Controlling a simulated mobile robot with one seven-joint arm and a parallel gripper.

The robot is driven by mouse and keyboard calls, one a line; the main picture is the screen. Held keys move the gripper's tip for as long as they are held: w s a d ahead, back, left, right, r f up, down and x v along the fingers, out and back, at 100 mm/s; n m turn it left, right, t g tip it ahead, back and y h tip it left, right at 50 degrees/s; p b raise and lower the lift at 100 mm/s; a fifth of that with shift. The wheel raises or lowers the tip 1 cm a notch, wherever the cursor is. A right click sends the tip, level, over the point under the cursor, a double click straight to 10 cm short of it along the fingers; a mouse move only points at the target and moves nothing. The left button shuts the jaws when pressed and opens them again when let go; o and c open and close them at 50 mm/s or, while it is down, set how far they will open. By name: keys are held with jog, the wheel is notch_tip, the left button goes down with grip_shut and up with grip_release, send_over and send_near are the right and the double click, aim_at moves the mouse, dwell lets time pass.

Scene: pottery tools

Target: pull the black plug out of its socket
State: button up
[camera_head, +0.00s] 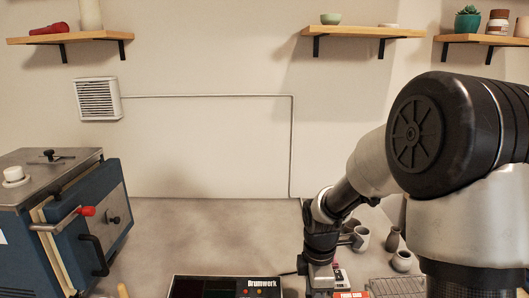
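My gripper (320,278) is at the bottom centre, pointing down at the counter. Its fingertips cannot be made out, so I cannot tell whether it is open or shut. I cannot make out the black plug or its socket; my gripper and wrist cover that part of the counter. A short dark cable (288,273) runs from the left to behind my gripper. A small pale and red item (341,278) shows just right of my gripper, partly hidden.
A black box marked "Drumwork" (225,289) lies left of my gripper. A blue kiln (75,225) stands at the left. Small grey pots (361,238) and a wire rack (398,287) are at the right. The counter's middle (205,235) is clear.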

jog(key=shift+f, duration=0.1)
jog(key=c, duration=1.1)
grip_shut()
jog(key=shift+s, duration=0.1)
jog(key=shift+s, duration=0.1)
jog(key=shift+w+r+p, duration=0.15)
jog(key=shift+r+p, duration=1.15)
jog(key=shift+r, duration=0.25)
jog(key=shift+w+r+p, duration=0.1)
jog(key=shift+r+p, duration=1.2)
jog(key=shift+r, duration=0.25)
